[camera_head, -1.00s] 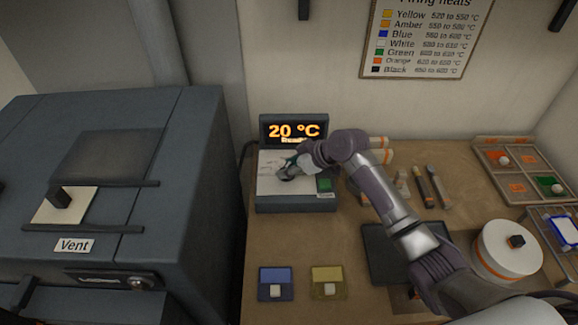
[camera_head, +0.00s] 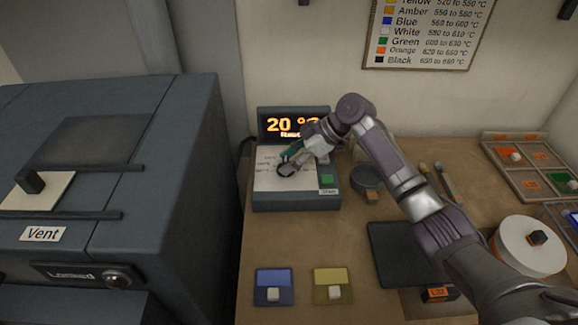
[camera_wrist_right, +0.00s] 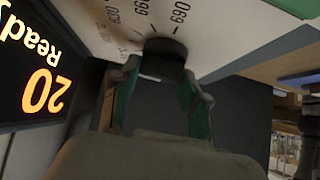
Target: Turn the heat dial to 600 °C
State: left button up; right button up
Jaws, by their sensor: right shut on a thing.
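The heat control box (camera_head: 296,201) stands at the back left of the bench with a white sloped face. Its display (camera_head: 281,125) reads 20 °C, with a word like "Ready" below. My right gripper (camera_head: 288,168) is at the dark round heat dial (camera_head: 284,170) on that face. In the right wrist view, the green-padded fingers of the gripper (camera_wrist_right: 160,95) are on either side of the dial (camera_wrist_right: 165,48), shut on it. Printed numbers around the dial include 660 and 690; the dial's pointer setting is hard to tell. My left gripper is not in view.
A green button (camera_head: 327,179) sits at the right of the box's face. A kiln with a Vent label (camera_head: 43,234) stands at left. Blue (camera_head: 273,278) and yellow (camera_head: 333,276) holders lie in front. A dark mat (camera_head: 395,270), white round container (camera_head: 528,257) and compartment tray (camera_head: 486,139) are at right.

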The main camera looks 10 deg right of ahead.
dwell(0.5)
jog(key=o, duration=1.1)
jog(key=shift+o, duration=0.2)
jog(key=shift+d+r, duration=0.15)
jog(key=v, duration=1.1)
jog(key=shift+d+r, duration=0.2)
